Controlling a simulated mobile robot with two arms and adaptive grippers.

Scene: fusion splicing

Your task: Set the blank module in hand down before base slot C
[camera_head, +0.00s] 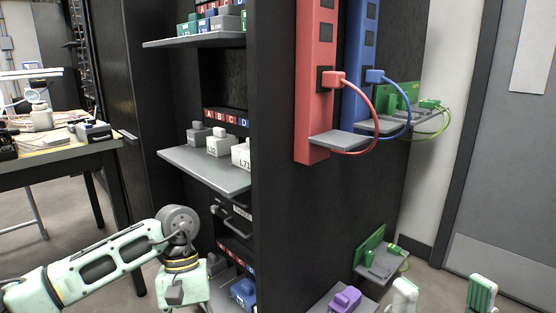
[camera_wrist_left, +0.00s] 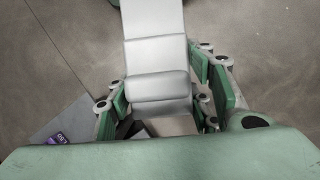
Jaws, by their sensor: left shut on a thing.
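My left arm comes in from the left, its wrist bent down in front of the rack. My left gripper (camera_head: 185,290) is cut by the lower edge, its fingertips hidden. In the left wrist view my left gripper (camera_wrist_left: 160,112) has a finger on either side of a pale grey shape; I cannot tell whether that is the blank module. The lowest visible shelf has an A–D label strip (camera_head: 237,258); slot C cannot be picked out clearly. A blue module (camera_head: 243,290) stands below the strip. My right gripper (camera_head: 443,292) shows two separated fingertips at the lower right.
The middle shelf (camera_head: 215,172) holds pale modules, and a drawer handle (camera_head: 232,212) sits below it. The upper shelf (camera_head: 195,39) holds coloured modules. A purple module (camera_head: 345,299) rests on a grey ledge; a purple label (camera_wrist_left: 60,137) shows in the wrist view. The rack's side panel (camera_head: 285,220) stands between.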

